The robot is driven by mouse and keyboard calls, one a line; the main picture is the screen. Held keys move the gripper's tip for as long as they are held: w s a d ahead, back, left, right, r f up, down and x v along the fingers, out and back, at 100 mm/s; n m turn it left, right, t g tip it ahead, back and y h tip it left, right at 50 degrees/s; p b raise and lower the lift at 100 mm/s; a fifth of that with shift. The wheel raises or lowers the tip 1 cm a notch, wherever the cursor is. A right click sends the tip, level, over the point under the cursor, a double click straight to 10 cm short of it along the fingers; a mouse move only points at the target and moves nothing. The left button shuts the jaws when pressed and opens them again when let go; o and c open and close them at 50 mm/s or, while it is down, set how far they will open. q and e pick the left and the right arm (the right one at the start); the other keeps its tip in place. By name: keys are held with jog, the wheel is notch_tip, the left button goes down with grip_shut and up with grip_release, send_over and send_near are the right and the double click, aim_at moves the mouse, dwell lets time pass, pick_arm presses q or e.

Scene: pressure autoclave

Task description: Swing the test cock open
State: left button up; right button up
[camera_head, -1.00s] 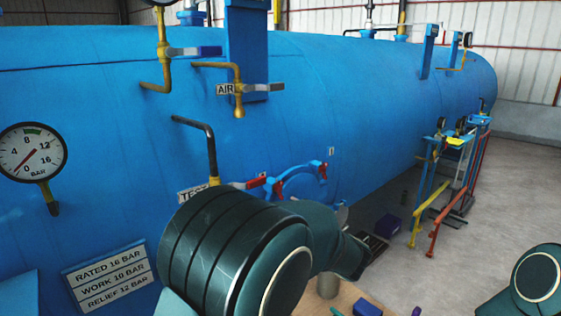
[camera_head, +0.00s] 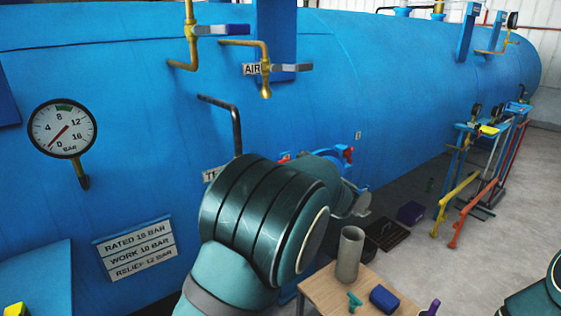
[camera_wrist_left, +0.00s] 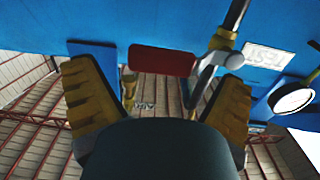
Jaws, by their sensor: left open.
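The test cock's red lever (camera_wrist_left: 162,61) shows in the left wrist view, lying across the space between the fingers of my left gripper (camera_wrist_left: 157,80). The gripper is open, its yellow and black fingers apart on either side. I cannot tell how deep the lever sits between them. The lever joins the metal valve body (camera_wrist_left: 222,50) on a dark pipe. The white TEST label (camera_wrist_left: 268,57) is beside it. In the head view the dark test pipe (camera_head: 236,120) runs down behind my left arm, which hides the cock and most of the label. My right gripper is not in view.
The blue vessel (camera_head: 310,100) fills the background, with a pressure gauge (camera_head: 62,128) at left and the AIR cock (camera_head: 265,75) above. A hatch with red handles (camera_head: 348,154) is partly behind my arm. A wooden table (camera_head: 325,290) holds a grey cylinder (camera_head: 349,254) and small items.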

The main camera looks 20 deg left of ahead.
pick_arm(q)
jog(key=shift+x, duration=0.8)
jog(key=c, duration=1.3)
jog(key=shift+c, duration=0.2)
